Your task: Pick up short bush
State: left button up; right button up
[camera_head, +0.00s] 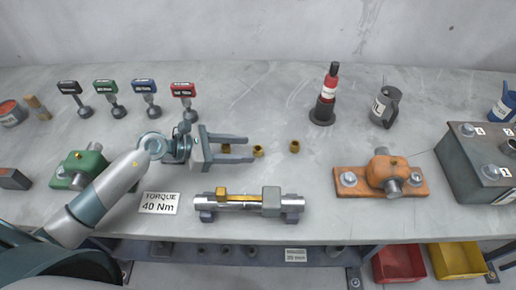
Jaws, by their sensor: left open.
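Three small brass bushes lie in a rough row on the grey bench. The left bush (226,149) shows between the fingers of my left gripper, partly hidden by the upper finger. The middle bush (258,151) is just beyond the fingertips. The right bush (295,146) stands apart, farther right. I cannot tell from their size which one is the short bush. My left gripper (251,149) is open, with its fingers pointing right. I cannot tell its height above the bench, and nothing appears clamped. My right gripper is not in view.
A shaft fixture (240,202) and a torque sign (159,203) are at the front. A green block (80,168) is left and an orange bracket (381,177) right. Four-coloured labelled stands line the back left.

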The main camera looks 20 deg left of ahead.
aim_at(254, 149)
pick_arm(q)
jog(key=shift+p+x, duration=0.7)
jog(key=shift+x, duration=1.15)
jog(key=shift+w+a, duration=0.15)
grip_shut()
